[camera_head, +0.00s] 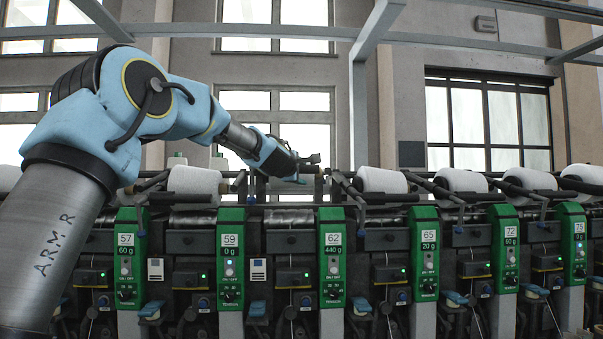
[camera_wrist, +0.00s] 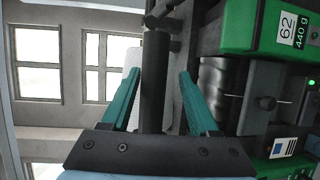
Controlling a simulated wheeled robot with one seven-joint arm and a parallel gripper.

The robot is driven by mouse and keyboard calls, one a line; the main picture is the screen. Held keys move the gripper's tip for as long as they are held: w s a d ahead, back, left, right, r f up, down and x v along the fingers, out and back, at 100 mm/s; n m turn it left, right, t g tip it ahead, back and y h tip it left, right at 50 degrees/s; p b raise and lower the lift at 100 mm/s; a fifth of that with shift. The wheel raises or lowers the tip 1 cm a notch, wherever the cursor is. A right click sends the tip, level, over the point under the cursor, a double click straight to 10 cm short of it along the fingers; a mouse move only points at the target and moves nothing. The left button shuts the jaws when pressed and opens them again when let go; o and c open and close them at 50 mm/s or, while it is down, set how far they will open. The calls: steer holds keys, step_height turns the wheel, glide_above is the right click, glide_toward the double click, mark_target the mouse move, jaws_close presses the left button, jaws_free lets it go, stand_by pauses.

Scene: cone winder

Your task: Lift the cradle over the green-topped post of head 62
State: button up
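Head 62's green-topped post (camera_head: 333,215) stands in the middle of the head view, with its "62" and "440 g" labels. Its green top (camera_wrist: 250,28) also shows at the upper right of the wrist view. My gripper (camera_head: 312,168) is just above and left of that post, at the cradle. In the wrist view my gripper (camera_wrist: 158,72) has its two teal fingers spread. A dark round bar of the cradle (camera_wrist: 154,75) runs between them, and the fingers do not look closed on it. A white package (camera_wrist: 131,60) is partly hidden behind the left finger.
Neighbouring green posts, 59 (camera_head: 230,260) on the left and 65 (camera_head: 424,255) on the right, stand close by. White yarn packages (camera_head: 381,180) and their cradles line the top of the machine. A grey overhead frame (camera_head: 358,110) crosses behind my arm.

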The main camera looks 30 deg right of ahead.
steer(key=b+v, duration=0.6)
steer(key=v, duration=0.4)
steer(key=shift+s+a+b, duration=0.25)
steer(key=shift+b, duration=0.05)
steer(key=shift+r, duration=0.1)
stand_by(0.9)
steer(key=a+f+m+g+y, duration=0.2)
steer(key=a+f+m+y, duration=0.15)
steer(key=a+f, duration=0.9)
steer(key=a+f+m+g+y, duration=0.2)
steer(key=a+f+y, duration=0.2)
steer(key=a+f, duration=0.85)
steer(key=s+a+f+m+g+y, duration=0.2)
steer(key=s+a+f, duration=0.7)
steer(key=f, duration=0.2)
steer(key=s+a+f+m+g+y, duration=0.2)
steer(key=s+a+f+g, duration=0.1)
steer(key=s+a+f, duration=0.6)
step_height(320, 180, down, 2)
steer(key=shift+s+a+f+m+g+y, duration=0.2)
steer(key=shift+a+m+g+y, duration=0.15)
steer(key=shift+a, duration=0.15)
